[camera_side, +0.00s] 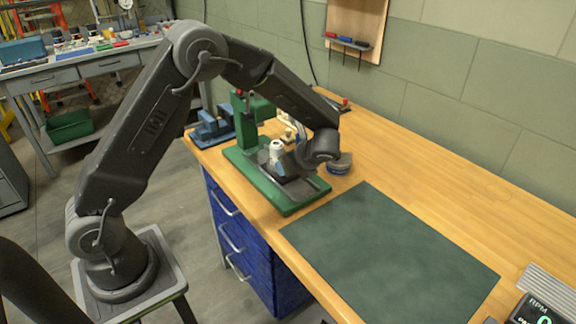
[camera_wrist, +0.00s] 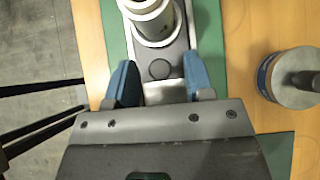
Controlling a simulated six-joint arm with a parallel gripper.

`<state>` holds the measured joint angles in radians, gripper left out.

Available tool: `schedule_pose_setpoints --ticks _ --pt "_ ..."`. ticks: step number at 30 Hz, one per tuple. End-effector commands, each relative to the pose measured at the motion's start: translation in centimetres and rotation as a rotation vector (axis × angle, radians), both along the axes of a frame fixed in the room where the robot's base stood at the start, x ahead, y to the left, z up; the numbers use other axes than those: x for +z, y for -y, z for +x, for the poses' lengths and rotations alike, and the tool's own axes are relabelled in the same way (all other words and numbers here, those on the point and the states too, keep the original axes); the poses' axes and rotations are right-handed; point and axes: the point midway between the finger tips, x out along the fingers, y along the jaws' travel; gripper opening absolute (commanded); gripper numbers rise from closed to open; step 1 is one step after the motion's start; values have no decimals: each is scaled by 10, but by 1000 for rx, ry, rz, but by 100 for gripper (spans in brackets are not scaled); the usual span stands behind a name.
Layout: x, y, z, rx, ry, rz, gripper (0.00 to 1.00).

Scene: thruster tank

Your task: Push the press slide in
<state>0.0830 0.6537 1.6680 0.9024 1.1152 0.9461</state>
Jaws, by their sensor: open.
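The green press (camera_side: 245,118) stands at the back left of the wooden bench, on a green base plate (camera_side: 287,205). The grey press slide (camera_side: 311,183) lies along this base; it also shows in the wrist view (camera_wrist: 178,50). A white stepped cylinder (camera_side: 276,148) stands upright on the slide, and is at the top of the wrist view (camera_wrist: 152,20). My gripper (camera_wrist: 160,68) is open. Its blue fingers are on either side of the slide, with the cylinder ahead of them. I cannot tell whether they touch the slide. In the side view my wrist hides part of it.
A round blue-banded tin with a grey top (camera_side: 340,165) stands close to the right of the press. A blue vise-like fixture (camera_side: 212,130) is behind it to the left. A dark green mat (camera_side: 390,255) lies bare on the bench in front. The wall is behind.

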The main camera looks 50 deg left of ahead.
Motion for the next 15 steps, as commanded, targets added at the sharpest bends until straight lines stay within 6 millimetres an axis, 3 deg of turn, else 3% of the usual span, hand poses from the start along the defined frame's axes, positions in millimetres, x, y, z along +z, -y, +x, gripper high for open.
schedule_pose_setpoints --ticks 14,15 --pt "-10 -10 0 0 0 -1 48" --pt "-10 -10 0 1 -1 -1 44"
